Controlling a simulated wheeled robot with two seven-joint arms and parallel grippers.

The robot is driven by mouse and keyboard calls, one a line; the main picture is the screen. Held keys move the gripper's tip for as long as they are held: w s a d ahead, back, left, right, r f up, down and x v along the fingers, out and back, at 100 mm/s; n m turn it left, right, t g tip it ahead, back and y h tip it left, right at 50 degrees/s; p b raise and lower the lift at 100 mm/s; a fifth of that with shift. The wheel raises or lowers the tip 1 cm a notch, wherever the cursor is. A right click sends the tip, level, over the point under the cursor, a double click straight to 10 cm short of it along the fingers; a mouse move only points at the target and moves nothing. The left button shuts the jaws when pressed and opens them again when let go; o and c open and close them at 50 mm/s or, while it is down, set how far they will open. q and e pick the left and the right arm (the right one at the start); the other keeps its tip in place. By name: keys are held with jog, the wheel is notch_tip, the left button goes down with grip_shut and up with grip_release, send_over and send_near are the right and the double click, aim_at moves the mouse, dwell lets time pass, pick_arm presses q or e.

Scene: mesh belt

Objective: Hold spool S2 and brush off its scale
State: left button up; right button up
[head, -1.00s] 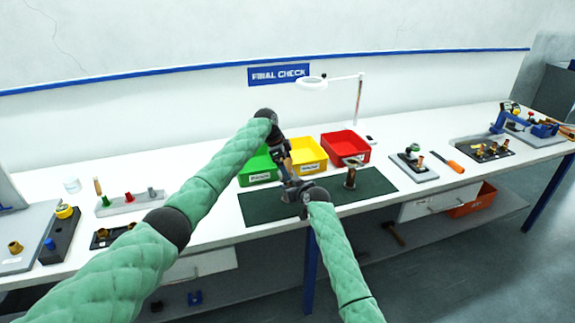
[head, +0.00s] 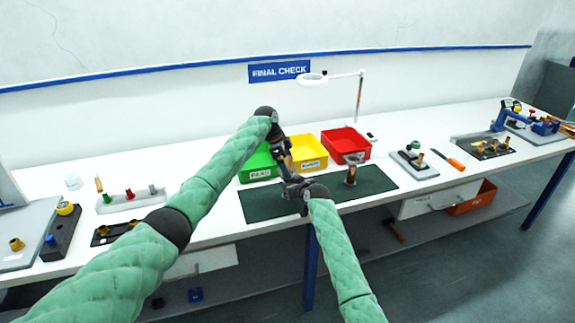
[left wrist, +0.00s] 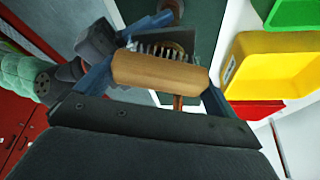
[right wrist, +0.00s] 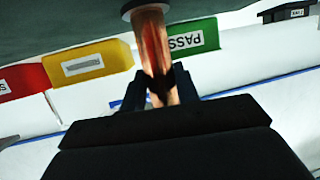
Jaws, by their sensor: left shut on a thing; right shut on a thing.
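My left gripper (head: 288,168) is shut on a brush with a wooden back (left wrist: 160,76) and pale bristles, which spans its fingers in the left wrist view. My right gripper (head: 297,190) is shut on a copper spool (right wrist: 153,50), held above the green mat. The spool has a dark reddish patch on its barrel and a grey flange at one end; no label is readable. The two grippers are close together, left above right. The brush hides most of the spool in the left wrist view, so I cannot tell whether bristles touch it.
A green mat (head: 268,207) lies below, with another copper spool (head: 351,172) standing on it. Green (head: 257,172), yellow (head: 309,160) and red (head: 345,140) bins stand behind. A lamp (head: 359,100) rises behind the red bin.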

pick_arm(q)
jog(key=shift+w, duration=0.15)
jog(key=shift+w+d+f, duration=0.1)
jog(key=shift+w+f, duration=0.05)
jog(key=shift+w, duration=0.8)
jog(key=shift+s, duration=0.9)
jog(key=shift+s+r, duration=0.2)
jog(key=shift+s, duration=0.7)
jog(key=shift+r, duration=0.15)
jog(key=shift+r, duration=3.4)
